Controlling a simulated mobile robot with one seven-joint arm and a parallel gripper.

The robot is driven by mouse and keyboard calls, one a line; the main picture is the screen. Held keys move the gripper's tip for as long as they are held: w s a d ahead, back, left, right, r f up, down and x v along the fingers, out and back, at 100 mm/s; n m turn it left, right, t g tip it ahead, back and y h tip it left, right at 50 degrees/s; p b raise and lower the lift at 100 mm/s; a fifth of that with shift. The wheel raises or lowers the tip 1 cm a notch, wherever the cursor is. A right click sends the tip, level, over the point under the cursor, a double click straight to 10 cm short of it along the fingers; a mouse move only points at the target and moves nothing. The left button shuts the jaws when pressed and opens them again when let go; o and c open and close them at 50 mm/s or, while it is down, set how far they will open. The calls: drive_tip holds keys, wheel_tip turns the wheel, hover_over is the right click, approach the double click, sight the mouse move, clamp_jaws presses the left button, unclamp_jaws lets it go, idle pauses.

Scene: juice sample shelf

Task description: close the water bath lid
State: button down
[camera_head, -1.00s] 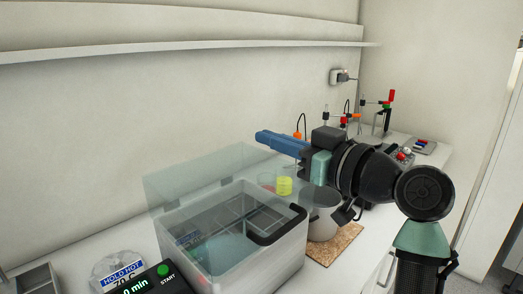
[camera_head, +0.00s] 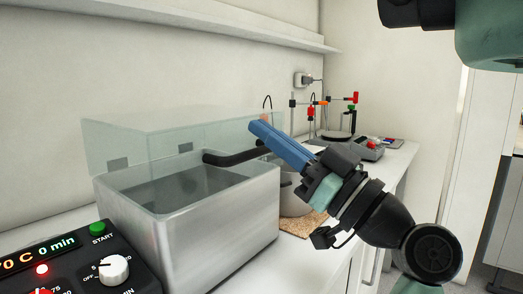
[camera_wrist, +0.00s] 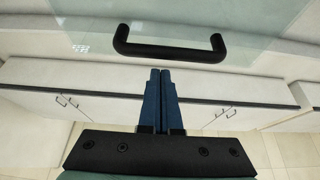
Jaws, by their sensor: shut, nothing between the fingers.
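The water bath (camera_head: 215,235) is a grey metal box on the counter in the head view. Its clear lid (camera_head: 125,145) stands raised and tilted up at the back, so the basin is open. A black bar handle (camera_head: 238,158) is on the lid; it also shows in the wrist view (camera_wrist: 170,53), ahead of my fingertips. My gripper (camera_head: 258,128) has blue fingers, shut and empty. It is to the right of the bath, with its tips near the handle's right end in the head view. In the wrist view the fingertips (camera_wrist: 160,72) are apart from the handle.
A control panel (camera_head: 70,265) with a green start button and a white knob is at front left. A grey pot (camera_head: 292,200) on a cork mat (camera_head: 302,225) stands right of the bath. Clamp stands (camera_head: 335,118) are farther back. A wall shelf (camera_head: 200,22) runs above.

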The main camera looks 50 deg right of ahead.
drive_tip(key=shift+s+f+t+b, duration=0.25)
drive_tip(key=shift+f+b, duration=0.45)
drive_tip(key=shift+b, duration=0.2)
drive_tip(key=shift+s+f+t+b, duration=0.1)
drive_tip(key=shift+f+t+b, duration=0.15)
drive_tip(key=shift+f+b, duration=0.5)
drive_tip(key=shift+r, duration=0.1)
